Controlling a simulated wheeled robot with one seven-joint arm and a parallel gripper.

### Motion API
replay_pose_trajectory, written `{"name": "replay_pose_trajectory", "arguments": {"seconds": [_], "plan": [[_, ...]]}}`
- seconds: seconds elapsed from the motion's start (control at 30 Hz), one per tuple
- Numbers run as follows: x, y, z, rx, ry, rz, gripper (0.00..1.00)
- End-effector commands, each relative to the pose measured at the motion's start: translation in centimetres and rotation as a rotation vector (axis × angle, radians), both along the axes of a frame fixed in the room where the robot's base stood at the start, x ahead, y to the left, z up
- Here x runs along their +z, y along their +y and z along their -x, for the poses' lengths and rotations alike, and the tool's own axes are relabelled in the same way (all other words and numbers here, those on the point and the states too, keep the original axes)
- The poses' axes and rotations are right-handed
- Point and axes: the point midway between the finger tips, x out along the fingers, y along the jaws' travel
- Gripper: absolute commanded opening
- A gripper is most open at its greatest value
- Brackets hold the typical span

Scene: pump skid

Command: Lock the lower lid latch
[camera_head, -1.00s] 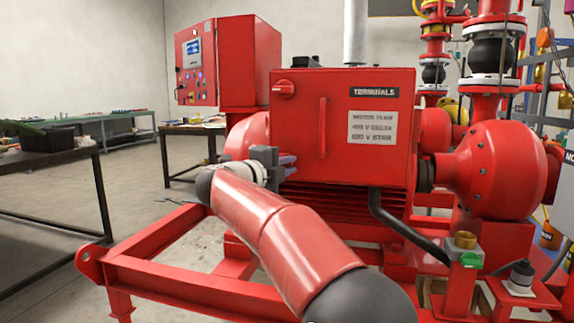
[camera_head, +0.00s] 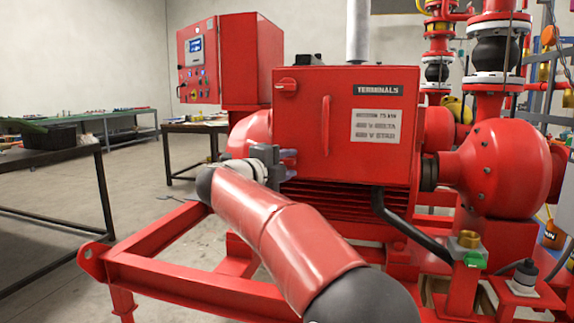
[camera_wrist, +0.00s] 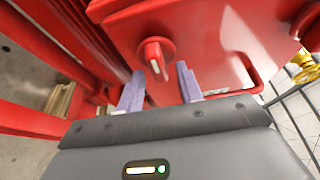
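The red terminal box (camera_head: 345,160) has a closed-looking lid with a vertical bar handle (camera_head: 326,126) and an upper latch (camera_head: 287,85) at its left edge. In the wrist view a round red latch knob (camera_wrist: 146,48) with a pale-edged grip bar (camera_wrist: 155,57) stands on the red face, just beyond the fingertips; I take it as the lower latch. In the head view it is hidden behind my gripper (camera_head: 290,163), at the box's lower left edge. My gripper (camera_wrist: 158,88) is open and empty, its two lavender fingers apart on either side of the knob.
A red control cabinet (camera_head: 230,62) stands behind at left. The red skid frame (camera_head: 190,285) lies below my arm. A black cable (camera_head: 395,220) leaves the box's underside. Pump piping (camera_head: 492,160) stands at right. Dark workbenches (camera_head: 60,160) stand at far left.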

Motion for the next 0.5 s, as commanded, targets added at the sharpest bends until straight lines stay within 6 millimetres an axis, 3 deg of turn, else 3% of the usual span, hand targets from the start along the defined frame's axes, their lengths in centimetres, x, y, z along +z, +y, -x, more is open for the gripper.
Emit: {"name": "replay_pose_trajectory", "arguments": {"seconds": [0.5], "plan": [[0.0,5.1,5.2,0.006,-0.001,-0.001,0.36]]}}
